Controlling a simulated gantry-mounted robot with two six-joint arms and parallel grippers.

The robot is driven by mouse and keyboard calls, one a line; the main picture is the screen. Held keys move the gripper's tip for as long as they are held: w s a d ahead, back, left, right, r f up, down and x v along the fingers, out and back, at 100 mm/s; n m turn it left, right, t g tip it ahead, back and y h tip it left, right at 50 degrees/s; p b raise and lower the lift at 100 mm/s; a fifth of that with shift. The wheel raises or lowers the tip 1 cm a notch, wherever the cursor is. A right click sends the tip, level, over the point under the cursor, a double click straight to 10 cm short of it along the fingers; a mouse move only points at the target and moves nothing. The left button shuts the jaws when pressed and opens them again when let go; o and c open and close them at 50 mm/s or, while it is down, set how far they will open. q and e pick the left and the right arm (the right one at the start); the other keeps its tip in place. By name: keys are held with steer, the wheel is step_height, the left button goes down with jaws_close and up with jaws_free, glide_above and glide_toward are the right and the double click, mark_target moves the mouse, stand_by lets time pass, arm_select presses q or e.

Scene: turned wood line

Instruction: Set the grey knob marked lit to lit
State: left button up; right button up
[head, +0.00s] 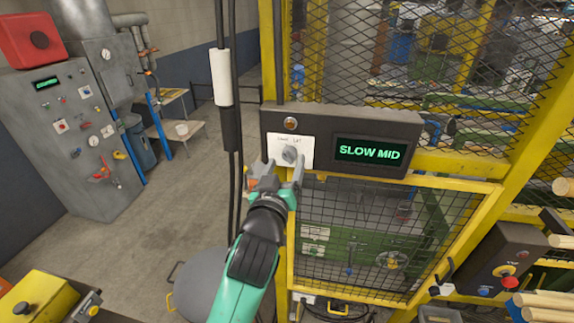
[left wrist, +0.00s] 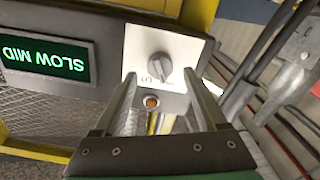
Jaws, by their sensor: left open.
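The grey knob (head: 289,154) sits on a white plate (head: 305,158) at the left end of a dark control box. It also shows in the left wrist view (left wrist: 159,65), where the picture is upside down. Two small labels are above it in the head view; the right one seems to read LIT. I cannot tell for sure which label the knob points to. My left gripper (head: 283,170) is open, its fingers to either side of the knob's lower part in the head view; I cannot tell whether they touch it. My right gripper is not in view.
An orange lamp (head: 291,124) is above the plate. A green display (head: 371,152) beside it reads SLOW MID. Black hanging cables (head: 233,170) are left of the gripper. A grey cabinet (head: 75,140) stands far left.

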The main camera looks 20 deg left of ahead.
mark_target(289, 155)
arm_select(q)
steer(key=shift+w+a, duration=0.15)
steer(key=shift+w, duration=0.5)
steer(key=shift+w+a, duration=0.15)
steer(key=shift+w, duration=0.5)
jaws_close()
